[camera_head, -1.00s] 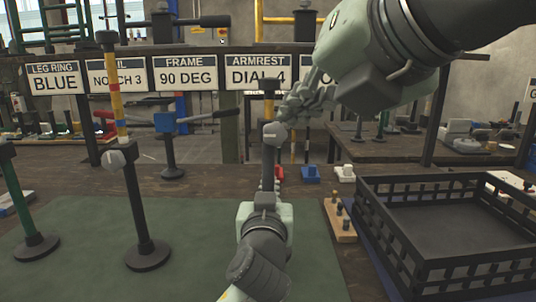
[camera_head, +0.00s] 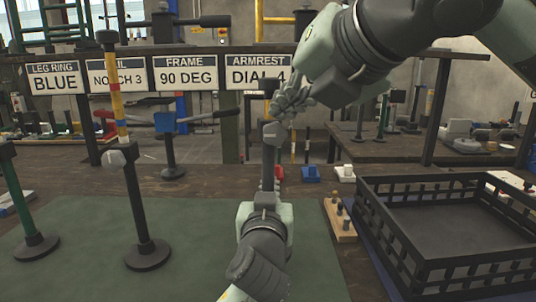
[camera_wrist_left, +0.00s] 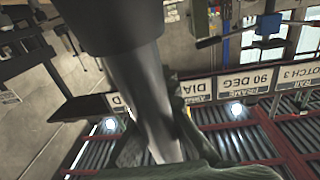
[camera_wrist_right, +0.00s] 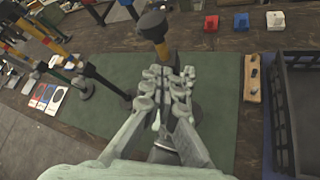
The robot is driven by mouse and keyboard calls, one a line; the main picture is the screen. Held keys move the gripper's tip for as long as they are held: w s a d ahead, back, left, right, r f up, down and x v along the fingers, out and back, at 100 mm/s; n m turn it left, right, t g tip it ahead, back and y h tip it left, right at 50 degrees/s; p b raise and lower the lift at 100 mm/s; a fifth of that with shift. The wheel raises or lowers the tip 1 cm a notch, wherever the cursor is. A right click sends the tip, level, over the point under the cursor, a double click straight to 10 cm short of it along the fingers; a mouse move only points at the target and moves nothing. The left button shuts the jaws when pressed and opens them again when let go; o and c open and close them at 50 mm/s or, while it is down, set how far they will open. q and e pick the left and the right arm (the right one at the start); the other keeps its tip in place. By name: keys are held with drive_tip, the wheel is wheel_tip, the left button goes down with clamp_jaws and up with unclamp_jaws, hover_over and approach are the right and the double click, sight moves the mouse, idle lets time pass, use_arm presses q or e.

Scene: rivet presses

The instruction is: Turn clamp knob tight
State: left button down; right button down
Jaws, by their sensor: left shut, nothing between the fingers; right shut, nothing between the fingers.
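A post stand with a black cap and yellow upper tube (camera_head: 270,88) stands at the middle of the green mat. Its grey clamp knob (camera_head: 272,132) is at the collar. My right gripper (camera_head: 283,108) is shut and empty, coming down from the upper right, with its fingertips just above and beside the knob; contact is unclear. In the right wrist view the shut fingers (camera_wrist_right: 168,84) are in front of the yellow tube (camera_wrist_right: 155,48) and hide the knob. The post fills much of the left wrist view (camera_wrist_left: 140,95).
A similar stand (camera_head: 140,215) with a grey knob and a green stand (camera_head: 22,205) are at the left. A black crate (camera_head: 375,222) is at the right. A wooden peg block (camera_head: 340,222) and small coloured blocks (camera_head: 311,174) lie near the post. Signs (camera_head: 185,75) hang behind.

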drive_tip(key=shift+f, duration=0.45)
idle(0.3)
drive_tip(key=shift+d+f, duration=0.1)
drive_tip(key=shift+d, duration=0.1)
drive_tip(key=shift+w+d+f, duration=0.1)
drive_tip(key=shift+d+f, duration=0.35)
drive_tip(key=shift+d, duration=0.3)
drive_tip(key=shift+f, duration=0.2)
idle(0.4)
drive_tip(key=shift+d, duration=0.15)
drive_tip(key=s+d+r, duration=0.1)
drive_tip(key=s, duration=0.4)
drive_tip(key=shift+s+d+r, duration=0.3)
drive_tip(key=shift+s, duration=0.05)
